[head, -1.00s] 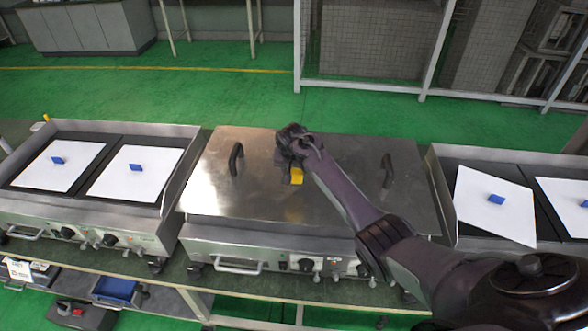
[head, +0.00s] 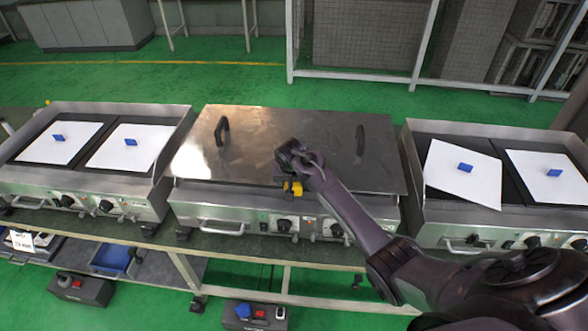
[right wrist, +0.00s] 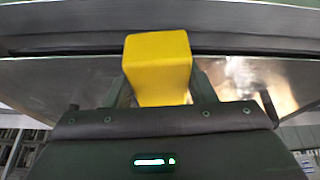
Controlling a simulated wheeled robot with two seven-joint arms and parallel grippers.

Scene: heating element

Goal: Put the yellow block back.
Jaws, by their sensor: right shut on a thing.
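The yellow block (head: 297,188) is held in my right gripper (head: 291,181), in front of the middle heating unit's lid, near its front edge. In the right wrist view the yellow block (right wrist: 157,66) stands out between the two fingers of my right gripper (right wrist: 160,86), which press on its sides. The gripper's dark body hides part of the block in the head view. The middle unit has a shut steel lid (head: 255,140) with two dark handles. My left gripper is not in view.
The left unit (head: 85,187) and right unit (head: 485,222) are open, each with white sheets carrying small blue blocks. Knobs line the middle unit's front panel (head: 235,215). A lower shelf and boxes (head: 80,289) lie below.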

